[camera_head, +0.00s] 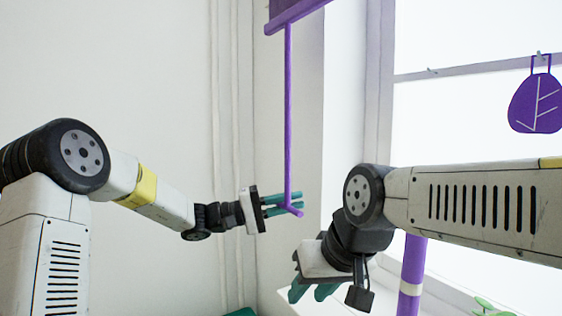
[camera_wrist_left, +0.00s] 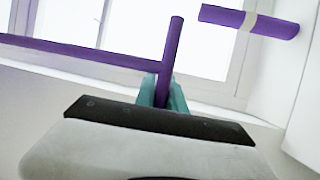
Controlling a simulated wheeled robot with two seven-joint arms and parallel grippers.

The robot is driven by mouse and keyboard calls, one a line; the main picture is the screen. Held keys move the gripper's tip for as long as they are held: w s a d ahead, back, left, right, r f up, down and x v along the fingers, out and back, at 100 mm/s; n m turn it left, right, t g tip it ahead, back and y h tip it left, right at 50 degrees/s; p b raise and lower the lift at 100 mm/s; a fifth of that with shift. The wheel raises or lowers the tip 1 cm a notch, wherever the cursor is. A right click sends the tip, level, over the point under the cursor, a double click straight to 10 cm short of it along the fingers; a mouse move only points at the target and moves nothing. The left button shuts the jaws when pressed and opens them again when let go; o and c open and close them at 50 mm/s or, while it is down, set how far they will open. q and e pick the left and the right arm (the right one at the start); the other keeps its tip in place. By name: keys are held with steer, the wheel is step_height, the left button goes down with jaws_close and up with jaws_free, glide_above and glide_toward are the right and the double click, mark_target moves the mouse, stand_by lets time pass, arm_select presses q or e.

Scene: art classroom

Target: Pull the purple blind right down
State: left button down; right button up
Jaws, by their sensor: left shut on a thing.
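The purple blind (camera_head: 290,10) shows only as its lower edge at the top of the head view. A thin purple pull rod (camera_head: 288,110) hangs down from it and ends in a short crossbar (camera_head: 294,211). My left gripper (camera_head: 284,204) is shut on the rod's lower end, with its teal fingers around it. In the left wrist view the crossbar (camera_wrist_left: 172,45) stands between the fingers (camera_wrist_left: 162,95), and the rod (camera_wrist_left: 80,52) runs off to the left. My right gripper (camera_head: 312,292) is low in front of the windowsill, pointing down; its fingertips are partly cut off from clear view.
A bright window (camera_head: 465,120) fills the right side. A purple leaf-marked ornament (camera_head: 537,102) hangs there. A purple roll with a pale band (camera_head: 411,275) stands by the sill, partly behind my right arm. Something green (camera_head: 492,308) lies at the lower right. The left wall is bare.

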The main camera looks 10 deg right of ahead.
arm_select(q)
step_height(320, 180, down, 27)
steer(key=shift+r, duration=0.1)
steer(key=c, duration=1.4)
jaws_free()
steer(key=a+f, duration=0.1)
steer(key=a, duration=0.6)
steer(key=shift+w+a+f, duration=0.15)
steer(key=shift+w+a, duration=0.1)
steer(key=shift+a, duration=0.1)
